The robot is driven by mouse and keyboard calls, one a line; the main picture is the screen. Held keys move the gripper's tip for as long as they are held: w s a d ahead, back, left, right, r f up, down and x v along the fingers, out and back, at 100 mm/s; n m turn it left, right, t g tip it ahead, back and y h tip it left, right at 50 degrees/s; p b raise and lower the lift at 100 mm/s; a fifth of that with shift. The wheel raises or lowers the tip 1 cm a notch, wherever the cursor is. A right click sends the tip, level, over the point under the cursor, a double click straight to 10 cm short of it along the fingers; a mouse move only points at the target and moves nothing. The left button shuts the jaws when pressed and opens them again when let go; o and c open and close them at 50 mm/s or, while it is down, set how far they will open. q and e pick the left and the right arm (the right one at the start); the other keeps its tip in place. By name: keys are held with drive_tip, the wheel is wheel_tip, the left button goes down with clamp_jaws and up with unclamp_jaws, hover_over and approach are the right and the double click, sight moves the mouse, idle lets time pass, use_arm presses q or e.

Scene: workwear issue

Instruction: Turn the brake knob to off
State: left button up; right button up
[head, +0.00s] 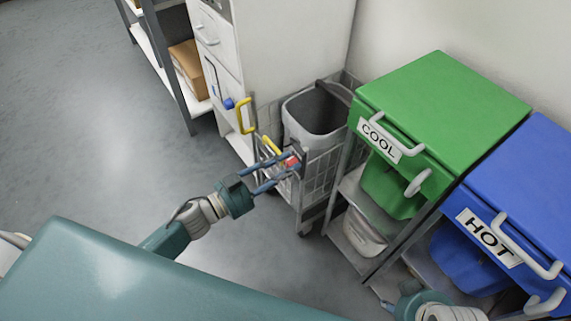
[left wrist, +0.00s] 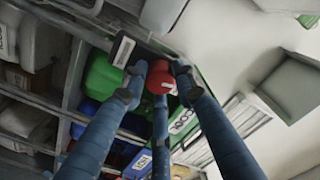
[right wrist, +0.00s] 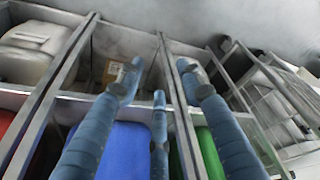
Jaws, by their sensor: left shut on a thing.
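The red brake knob (head: 291,160) is on the near upper edge of the wire trolley (head: 316,177). In the left wrist view the red knob (left wrist: 159,76) sits between the fingertips of my left gripper (left wrist: 158,72), with a small pale mark on it. My left gripper (head: 288,164) reaches in from the left in the head view and is shut on the knob. The fingers partly hide the knob, and I cannot read its setting. My right gripper (right wrist: 157,72) has its fingers spread with nothing between them.
A grey bin (head: 315,110) stands in the trolley. A green COOL bin (head: 440,105) and a blue HOT bin (head: 525,190) stand on a rack at right. Floor at left is clear.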

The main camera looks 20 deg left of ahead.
use_arm(q)
drive_tip(key=shift+m, duration=2.8)
drive_tip(key=m, duration=0.2)
drive_tip(key=shift+f+m, duration=0.1)
drive_tip(key=shift+m, duration=1)
drive_tip(key=shift+m+b, duration=0.4)
drive_tip(key=shift+m, duration=0.9)
use_arm(e)
drive_tip(key=shift+v, duration=1.45)
drive_tip(key=shift+s+d, duration=0.1)
drive_tip(key=shift+d, duration=0.05)
